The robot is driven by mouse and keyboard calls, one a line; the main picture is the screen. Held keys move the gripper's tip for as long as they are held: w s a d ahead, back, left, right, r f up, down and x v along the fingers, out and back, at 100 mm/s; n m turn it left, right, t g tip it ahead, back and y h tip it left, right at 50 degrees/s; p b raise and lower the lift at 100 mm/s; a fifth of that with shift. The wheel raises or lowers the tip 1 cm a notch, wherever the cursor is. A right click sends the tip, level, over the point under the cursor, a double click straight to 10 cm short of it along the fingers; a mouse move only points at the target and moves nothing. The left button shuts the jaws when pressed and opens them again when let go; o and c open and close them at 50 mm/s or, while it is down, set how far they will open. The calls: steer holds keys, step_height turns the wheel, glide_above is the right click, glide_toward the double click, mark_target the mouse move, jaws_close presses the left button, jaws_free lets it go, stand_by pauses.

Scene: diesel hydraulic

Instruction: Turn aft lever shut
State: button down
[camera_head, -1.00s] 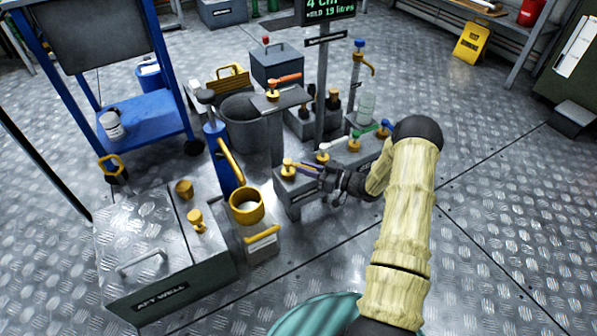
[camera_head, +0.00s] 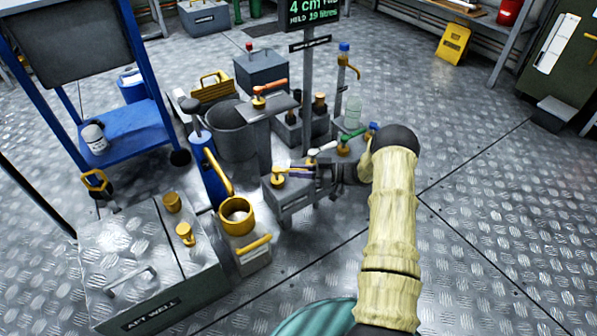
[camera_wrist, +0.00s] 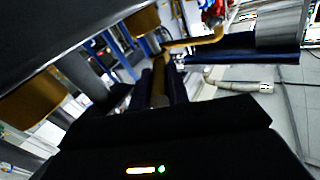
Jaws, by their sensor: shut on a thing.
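A low grey valve bench (camera_head: 290,203) holds a row of levers with brass bodies. The lever at its near left end is yellow (camera_head: 279,176), and I take it for the aft lever; its label is not readable. In the wrist view, the yellow handle (camera_wrist: 158,88) lies between the dark fingers (camera_wrist: 160,92). A white-handled lever (camera_head: 325,147), a green one (camera_head: 352,134) and a blue one (camera_head: 373,127) stand farther along, partly behind my arm.
An orange-handled lever (camera_head: 270,87) sits on a taller stand behind. A blue hand pump (camera_head: 208,170), a yellow-rimmed pot (camera_head: 237,214) and the AFT WELL box (camera_head: 140,270) stand left. A grey bucket (camera_head: 233,132) is behind.

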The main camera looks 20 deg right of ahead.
steer(key=c, duration=1.3)
jaws_free()
steer(key=shift+s+f, duration=0.1)
steer(key=shift+c, duration=0.2)
steer(key=shift+w+d, duration=0.1)
steer(key=shift+w, duration=0.1)
steer(key=shift+s, duration=0.1)
steer(key=shift+s+d+p, duration=0.15)
steer(key=shift+d+p, duration=0.1)
steer(key=shift+p, duration=0.1)
steer(key=p+v, duration=0.5)
steer(key=v, duration=1.1)
steer(key=shift+d, duration=0.4)
steer(key=shift+c, duration=0.2)
